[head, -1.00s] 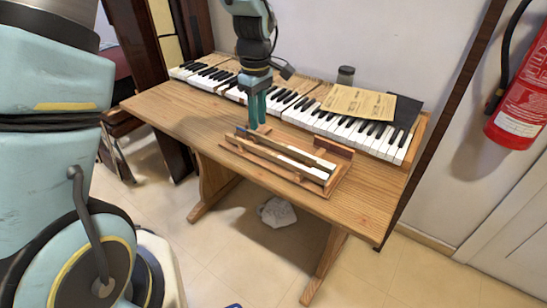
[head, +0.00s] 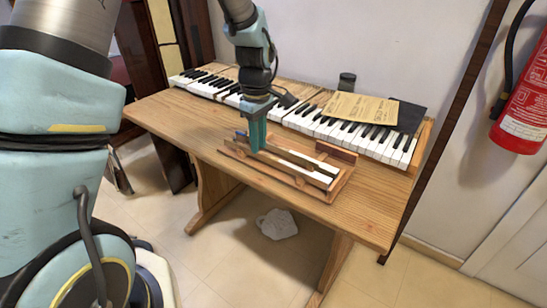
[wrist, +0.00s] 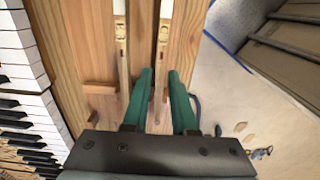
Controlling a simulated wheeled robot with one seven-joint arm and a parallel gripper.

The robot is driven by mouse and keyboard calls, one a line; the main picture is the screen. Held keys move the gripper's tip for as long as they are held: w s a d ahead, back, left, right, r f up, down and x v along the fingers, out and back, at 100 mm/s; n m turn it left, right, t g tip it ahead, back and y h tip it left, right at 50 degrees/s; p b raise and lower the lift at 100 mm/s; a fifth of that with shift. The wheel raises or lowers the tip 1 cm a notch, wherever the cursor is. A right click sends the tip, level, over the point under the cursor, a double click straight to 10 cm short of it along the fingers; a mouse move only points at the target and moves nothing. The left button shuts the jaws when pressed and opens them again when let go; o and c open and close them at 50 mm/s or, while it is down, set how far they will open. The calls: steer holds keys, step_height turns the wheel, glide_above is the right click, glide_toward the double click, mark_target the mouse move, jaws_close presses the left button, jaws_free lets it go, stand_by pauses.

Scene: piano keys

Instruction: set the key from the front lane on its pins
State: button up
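A wooden tray (head: 338,187) with lanes lies near the table's front edge. Two long wooden keys with pale ends lie in it, side by side. The front-lane key (wrist: 163,48) is on the right in the wrist view; the other key (wrist: 123,55) is left of it. My gripper (head: 256,148) is low over the tray's left part. In the wrist view my gripper (wrist: 161,76) is open, with green fingers either side of the front-lane key's wooden shank. I cannot tell whether they touch it. The piano keyboard (head: 345,132) runs along the table's back; I cannot make out pins.
A tan paper sheet (head: 358,108) and a dark sheet lie over the keyboard's right part. A dark jar (head: 347,81) stands behind it. The wooden table (head: 180,120) is bare left of the tray. A red fire extinguisher (head: 525,110) hangs at the right.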

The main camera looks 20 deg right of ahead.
steer(key=shift+f+b, duration=0.45)
steer(key=shift+f, duration=0.45)
steer(key=shift+c, duration=0.3)
jaws_close()
stand_by(1.3)
